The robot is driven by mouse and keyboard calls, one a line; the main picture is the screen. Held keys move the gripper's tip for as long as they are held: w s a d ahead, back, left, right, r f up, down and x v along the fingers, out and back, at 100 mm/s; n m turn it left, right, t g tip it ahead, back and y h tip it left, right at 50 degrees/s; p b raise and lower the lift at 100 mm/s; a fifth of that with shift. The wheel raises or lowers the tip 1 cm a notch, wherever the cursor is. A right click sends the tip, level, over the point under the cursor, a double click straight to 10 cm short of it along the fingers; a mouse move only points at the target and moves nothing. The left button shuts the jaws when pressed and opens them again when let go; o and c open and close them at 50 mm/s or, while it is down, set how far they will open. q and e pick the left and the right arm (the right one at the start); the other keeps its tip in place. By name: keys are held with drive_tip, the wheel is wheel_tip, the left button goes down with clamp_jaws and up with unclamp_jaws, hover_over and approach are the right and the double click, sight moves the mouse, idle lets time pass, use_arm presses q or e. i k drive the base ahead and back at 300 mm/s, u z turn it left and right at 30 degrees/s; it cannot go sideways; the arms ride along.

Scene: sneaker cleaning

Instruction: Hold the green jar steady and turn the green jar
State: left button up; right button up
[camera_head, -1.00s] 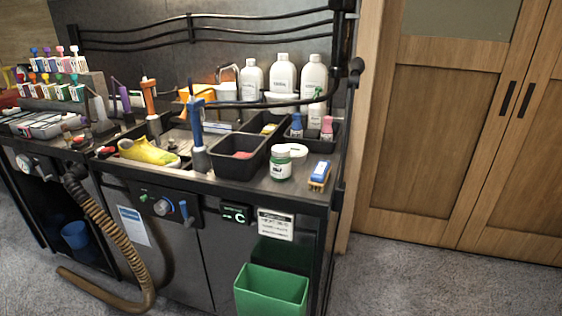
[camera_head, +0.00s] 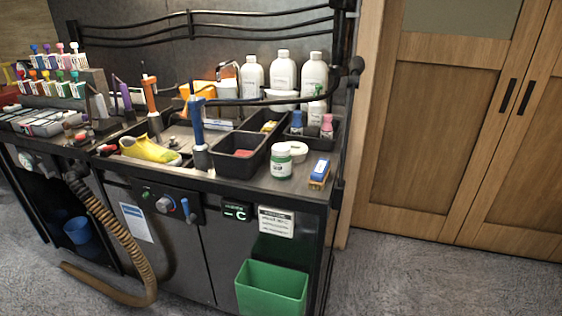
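The green jar (camera_head: 281,161) stands upright near the front right of the workbench. Neither of my grippers is in view, and nothing touches the jar.
A black bin (camera_head: 238,168) stands left of the jar, and a blue-and-orange block (camera_head: 319,174) lies to its right. A yellow shoe (camera_head: 150,151) lies further left. White bottles (camera_head: 283,75) line the back. A green bin (camera_head: 270,290) hangs below the front edge.

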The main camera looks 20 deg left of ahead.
sight(280, 167)
drive_tip(key=u, duration=2.2)
drive_tip(key=i, duration=1.6)
drive_tip(key=z, duration=2.3)
